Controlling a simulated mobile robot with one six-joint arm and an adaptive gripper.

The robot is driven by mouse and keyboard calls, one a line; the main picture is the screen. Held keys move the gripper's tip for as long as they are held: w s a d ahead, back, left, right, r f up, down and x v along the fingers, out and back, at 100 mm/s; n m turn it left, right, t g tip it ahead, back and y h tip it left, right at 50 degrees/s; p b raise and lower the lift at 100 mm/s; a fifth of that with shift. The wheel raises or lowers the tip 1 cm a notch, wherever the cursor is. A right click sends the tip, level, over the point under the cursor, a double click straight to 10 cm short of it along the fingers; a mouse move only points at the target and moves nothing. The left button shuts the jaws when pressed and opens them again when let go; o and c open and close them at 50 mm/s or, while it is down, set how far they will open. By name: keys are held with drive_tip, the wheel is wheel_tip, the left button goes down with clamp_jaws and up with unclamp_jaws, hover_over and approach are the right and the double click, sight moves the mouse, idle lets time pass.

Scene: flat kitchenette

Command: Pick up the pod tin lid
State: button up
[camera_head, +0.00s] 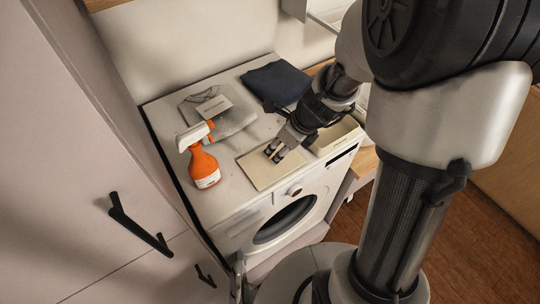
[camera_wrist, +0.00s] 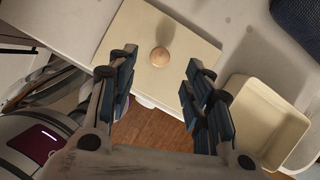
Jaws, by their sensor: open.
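The pod tin lid (camera_head: 262,176) is a flat cream panel lying on top of the white washing machine, near its front edge. In the wrist view the lid (camera_wrist: 192,38) shows a round wooden knob (camera_wrist: 160,57) near its middle. My gripper (camera_head: 275,154) is over the lid, its fingers hiding the knob in the head view. In the wrist view my gripper (camera_wrist: 162,62) is open and empty, with one finger to each side of the knob. I cannot tell the exact height of the fingertips above the lid.
An open cream tin (camera_head: 345,130) stands right of the lid; it also shows in the wrist view (camera_wrist: 233,130). An orange spray bottle (camera_head: 205,168) stands to the left. Behind lie a grey folded cloth (camera_head: 232,125) with a card and a navy folded cloth (camera_head: 277,83).

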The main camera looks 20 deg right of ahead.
sight(273, 155)
drive_tip(key=b+x, duration=0.2)
drive_tip(key=x, duration=0.3)
drive_tip(key=shift+w+a+f, duration=0.1)
drive_tip(key=shift+w+f, duration=0.05)
drive_tip(key=shift+f, duration=0.25)
drive_tip(key=shift+r, duration=0.1)
clamp_jaws()
idle(0.4)
